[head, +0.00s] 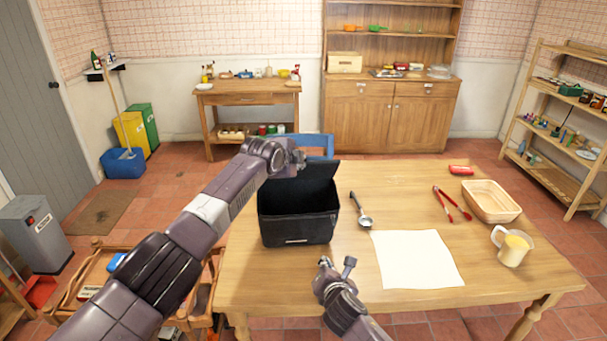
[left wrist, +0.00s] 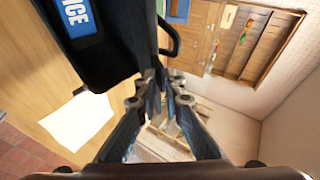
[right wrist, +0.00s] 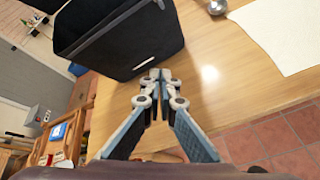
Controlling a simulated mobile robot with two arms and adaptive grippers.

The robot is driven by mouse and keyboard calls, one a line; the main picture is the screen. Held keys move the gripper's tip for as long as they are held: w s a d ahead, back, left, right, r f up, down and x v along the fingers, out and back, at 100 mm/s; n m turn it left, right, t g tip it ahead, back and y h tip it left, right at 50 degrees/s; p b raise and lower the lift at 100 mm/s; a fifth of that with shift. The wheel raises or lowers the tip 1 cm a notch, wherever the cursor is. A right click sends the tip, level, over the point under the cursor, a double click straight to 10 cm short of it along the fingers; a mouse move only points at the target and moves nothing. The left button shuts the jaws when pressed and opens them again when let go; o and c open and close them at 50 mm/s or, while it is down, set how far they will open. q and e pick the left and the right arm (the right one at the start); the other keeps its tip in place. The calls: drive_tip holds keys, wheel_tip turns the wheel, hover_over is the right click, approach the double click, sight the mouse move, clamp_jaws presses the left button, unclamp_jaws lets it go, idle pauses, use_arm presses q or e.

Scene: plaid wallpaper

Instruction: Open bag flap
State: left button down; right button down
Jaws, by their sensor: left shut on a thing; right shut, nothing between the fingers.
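The black bag (head: 297,222) stands on the left part of the wooden table. Its flap (head: 318,172) is raised at the back, and the dark inside shows. My left gripper (head: 297,160) is at the flap's upper left edge. In the left wrist view the left gripper (left wrist: 166,84) is shut on the edge of the dark flap (left wrist: 143,35), beside a blue label (left wrist: 75,14) with white letters. My right gripper (head: 337,264) is in front of the bag, low near the table edge. In the right wrist view its fingertips (right wrist: 154,78) are together and empty, close to the bag's front (right wrist: 130,45).
On the table (head: 385,190) lie a ladle (head: 361,210), a white sheet (head: 417,259), red-handled tongs (head: 452,203), a red item (head: 461,170), a basket (head: 490,212) and a jug (head: 512,247). A blue chair (head: 318,143) stands behind. A wooden cart is at the left.

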drive_tip(key=w+a+r+n+t, duration=0.2)
drive_tip(key=r+n, duration=0.1)
drive_tip(key=r, duration=0.6)
drive_tip(key=w+a+r+n+t, duration=0.15)
drive_tip(key=r+n, duration=0.25)
drive_tip(key=r, duration=0.5)
use_arm(q)
drive_tip(key=shift+r, duration=0.35)
use_arm(e)
drive_tip(key=w+a+r, duration=0.1)
drive_tip(key=w+a, duration=0.1)
drive_tip(key=w, duration=1.1)
drive_tip(key=shift+w+r+y, duration=0.15)
drive_tip(key=shift+r+y, duration=0.1)
drive_tip(key=shift+y, duration=0.05)
drive_tip(key=shift+r, duration=0.1)
